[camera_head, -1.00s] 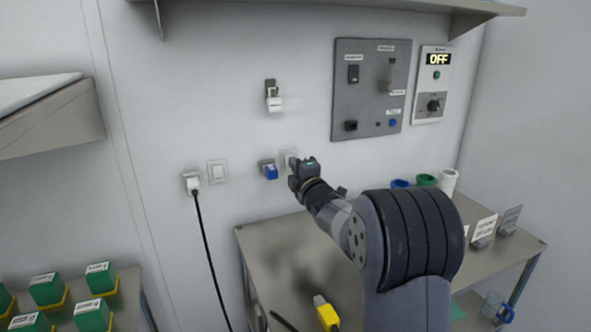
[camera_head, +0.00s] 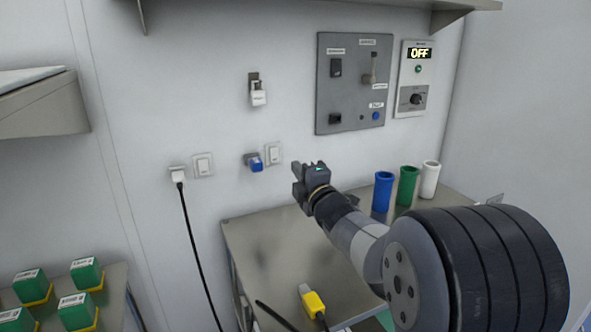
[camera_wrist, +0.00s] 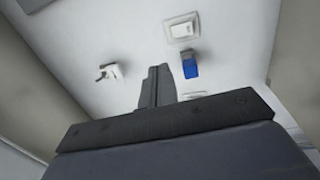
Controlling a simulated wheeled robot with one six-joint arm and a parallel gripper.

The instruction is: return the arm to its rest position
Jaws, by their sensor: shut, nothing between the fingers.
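My gripper (camera_head: 299,168) is in front of the wall in the head view, just right of a white wall switch (camera_head: 273,154) and above the steel table (camera_head: 262,250). Its fingers are together with nothing between them. My arm reaches in from the lower right. In the wrist view the closed fingers (camera_wrist: 160,82) point toward the wall and stand clear of it. A blue plug (camera_head: 255,163) sits in the wall left of the gripper; it also shows in the wrist view (camera_wrist: 190,66).
Blue (camera_head: 383,191), green (camera_head: 407,185) and white (camera_head: 430,180) cups stand on the table behind my arm. A yellow connector (camera_head: 314,303) lies near the table's front. Green boxes (camera_head: 86,273) sit lower left.

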